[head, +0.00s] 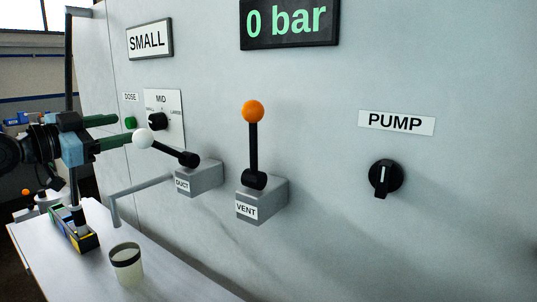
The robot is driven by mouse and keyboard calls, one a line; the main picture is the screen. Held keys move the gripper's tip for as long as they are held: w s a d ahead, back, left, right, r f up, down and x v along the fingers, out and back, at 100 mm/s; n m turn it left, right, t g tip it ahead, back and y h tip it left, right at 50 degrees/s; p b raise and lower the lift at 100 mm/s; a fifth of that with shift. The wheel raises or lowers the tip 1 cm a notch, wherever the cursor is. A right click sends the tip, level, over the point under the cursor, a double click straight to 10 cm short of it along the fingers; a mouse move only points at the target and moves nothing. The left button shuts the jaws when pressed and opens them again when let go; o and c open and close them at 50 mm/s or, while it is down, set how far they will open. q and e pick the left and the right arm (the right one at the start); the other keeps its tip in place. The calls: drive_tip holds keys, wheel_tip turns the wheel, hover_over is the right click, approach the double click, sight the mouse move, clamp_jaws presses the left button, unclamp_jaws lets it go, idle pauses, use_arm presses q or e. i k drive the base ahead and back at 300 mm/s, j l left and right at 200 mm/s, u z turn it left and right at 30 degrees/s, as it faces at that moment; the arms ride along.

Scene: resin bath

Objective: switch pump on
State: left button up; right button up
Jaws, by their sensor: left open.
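The pump switch (386,180) is a round black knob on the pale panel, at the right of the head view. Its grip bar stands about upright, with a white mark on the upper part. A white label reading PUMP (397,122) is above it. My left gripper (124,129) is at the far left, well away from the knob. Its green fingers are open and point right, with their tips close to the white ball of the DUCT lever; I cannot tell whether they touch. My right gripper is not in view.
The DUCT lever (143,138) tilts left; the VENT lever (253,112) stands upright between my left gripper and the pump knob. A display (289,20) reads 0 bar. A cup (127,265) stands on the bench (175,270). The panel around the knob is clear.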

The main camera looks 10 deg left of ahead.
sight(385, 176)
drive_tip(key=k+j, duration=0.3)
drive_tip(key=k, duration=0.15)
drive_tip(key=k+j, duration=0.25)
drive_tip(key=k, duration=0.2)
